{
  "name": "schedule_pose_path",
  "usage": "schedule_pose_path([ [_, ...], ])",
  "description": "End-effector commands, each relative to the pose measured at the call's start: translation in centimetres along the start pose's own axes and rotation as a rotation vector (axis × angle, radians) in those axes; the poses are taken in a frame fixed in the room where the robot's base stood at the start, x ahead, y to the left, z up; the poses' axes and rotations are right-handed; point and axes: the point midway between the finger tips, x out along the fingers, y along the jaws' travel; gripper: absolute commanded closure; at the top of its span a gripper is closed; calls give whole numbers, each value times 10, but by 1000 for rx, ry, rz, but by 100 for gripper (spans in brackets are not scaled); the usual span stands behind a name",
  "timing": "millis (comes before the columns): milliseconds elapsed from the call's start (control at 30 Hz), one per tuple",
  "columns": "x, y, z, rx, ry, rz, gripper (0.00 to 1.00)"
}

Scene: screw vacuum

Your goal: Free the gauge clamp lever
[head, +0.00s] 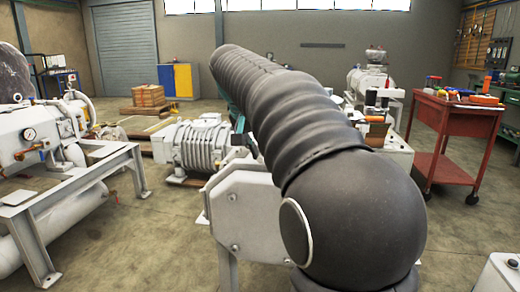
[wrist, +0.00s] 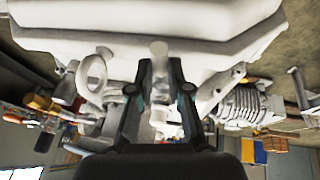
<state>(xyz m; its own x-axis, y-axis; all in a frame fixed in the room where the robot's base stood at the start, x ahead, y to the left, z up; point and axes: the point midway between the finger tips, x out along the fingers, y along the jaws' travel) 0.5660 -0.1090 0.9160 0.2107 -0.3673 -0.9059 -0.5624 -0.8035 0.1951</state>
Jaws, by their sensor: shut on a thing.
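My gripper (wrist: 160,66) shows in the wrist view, its two dark fingers close together on a pale, round-ended lever (wrist: 158,48). The lever's end sticks out between the fingertips, against a white machine body (wrist: 110,18). A pale ring (wrist: 93,74) hangs beside the left finger, apart from it. I cannot tell whether it belongs to the clamp. Parts behind the fingers are partly hidden. In the head view my dark, sleeved arm fills the middle and hides my gripper and the lever. A round dial gauge (head: 29,134) shows on the white machine at the left.
A ribbed pump (head: 190,145) stands on the floor left of my arm. A red tool cart (head: 452,135) with loose tools stands at the right. A grey metal frame (head: 75,190) carries the left machine. Floor is open between the frame and the pump.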

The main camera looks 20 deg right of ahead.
Motion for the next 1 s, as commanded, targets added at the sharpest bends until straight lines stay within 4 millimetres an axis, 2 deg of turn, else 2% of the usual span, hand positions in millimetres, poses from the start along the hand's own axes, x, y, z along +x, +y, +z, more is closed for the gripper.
schedule_pose_path([
  [233,0,-1,0,-1,-1,-1,100],
  [267,0,-1,0,-1,-1,-1,75],
  [333,0,-1,0,-1,-1,-1,58],
  [733,-5,0,0,-1,1,-1,58],
  [867,-22,-1,-1,-2,2,-2,58],
  [1000,-50,-1,-1,-2,3,-2,58],
])
